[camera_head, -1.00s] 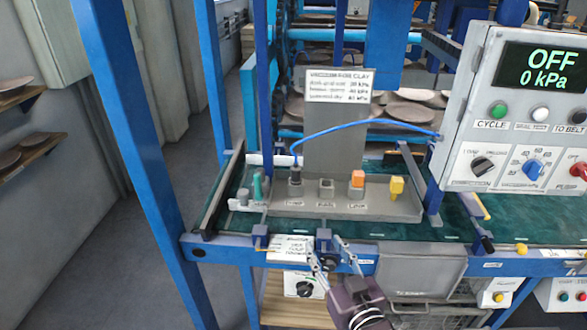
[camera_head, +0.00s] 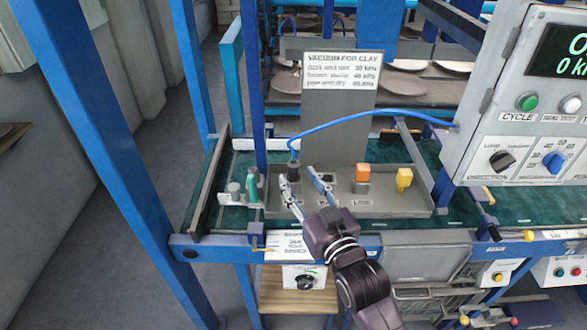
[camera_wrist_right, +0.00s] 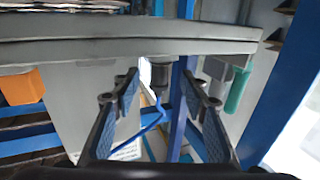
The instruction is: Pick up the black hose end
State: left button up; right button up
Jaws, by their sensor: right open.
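The black hose end (camera_head: 293,169) stands upright on the grey tray (camera_head: 400,211), with a blue hose (camera_head: 340,122) rising from its top and arching right to the control box. My right gripper (camera_head: 300,178) is open, its fingers reaching over the tray close to the hose end, the left finger just below it in the picture. In the right wrist view the black hose end (camera_wrist_right: 160,75) shows between and beyond the two open fingers (camera_wrist_right: 160,90), with nothing held. I cannot tell whether a finger touches it. My left gripper is not in view.
An orange block (camera_head: 362,172) and a yellow piece (camera_head: 404,178) stand right of the hose end; a teal piece (camera_head: 253,184) stands left. A sign panel (camera_head: 340,80) rises behind the tray. The control box (camera_head: 545,120) is at right, and a blue post (camera_head: 250,90) at left.

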aim_at(296, 174)
jog(key=p+x, duration=0.1)
jog(key=x, duration=0.3)
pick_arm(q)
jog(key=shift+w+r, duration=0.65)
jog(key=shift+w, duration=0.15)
pick_arm(e)
grip_shut()
